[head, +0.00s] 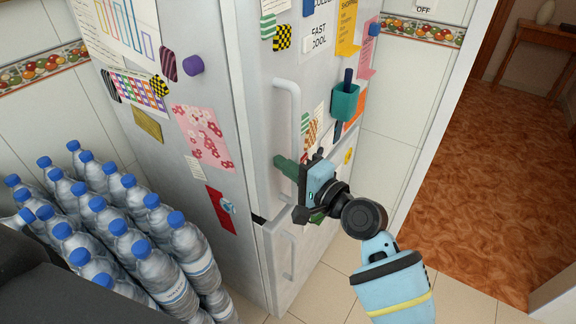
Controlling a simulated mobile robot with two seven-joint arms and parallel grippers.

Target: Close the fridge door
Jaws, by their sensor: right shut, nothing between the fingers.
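The tall light-grey fridge (185,100) stands in the middle of the head view, its side facing left. Its upper door (265,110) has a long white vertical handle (288,130) near the left edge. This door lies against the body or nearly so. A small dark gap shows at its lower left corner, and I cannot tell whether it is fully closed. The lower door (270,265) looks flush. My right gripper (300,190) is shut and empty in front of the fridge, near the lower end of the upper handle. Contact is unclear. My left gripper is out of view.
Several water bottles with blue caps (125,235) stand left of the fridge. Magnets, papers and a teal cup (344,101) hang on the fridge. A tiled wall (395,120) and a doorway to a brown floor (490,170) are at the right. Pale floor (335,290) is clear in front.

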